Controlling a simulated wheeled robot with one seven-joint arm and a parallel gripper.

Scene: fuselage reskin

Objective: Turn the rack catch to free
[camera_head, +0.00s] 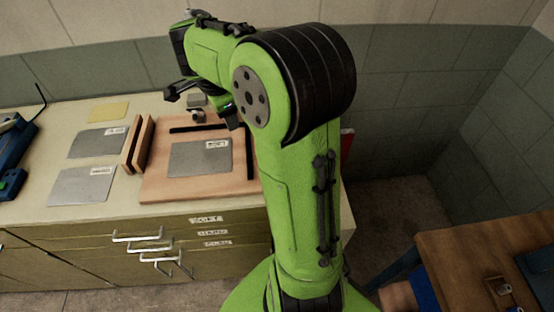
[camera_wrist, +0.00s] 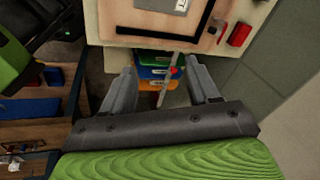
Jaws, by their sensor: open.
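My gripper (camera_wrist: 160,66) is open and empty, with one finger on each side of the bins and bar in that view. I cannot tell its distance from them. In the head view my gripper (camera_head: 203,104) is above the bench, partly hidden by my arm. The rack is hidden there.
The bench (camera_head: 40,200) holds a wooden board (camera_head: 160,188) with a grey sheet (camera_head: 200,158), other sheets (camera_head: 80,186) and wooden strips (camera_head: 137,143). A red object (camera_wrist: 239,34) is at the bench's end. A wooden table (camera_head: 450,250) stands at right, with floor between.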

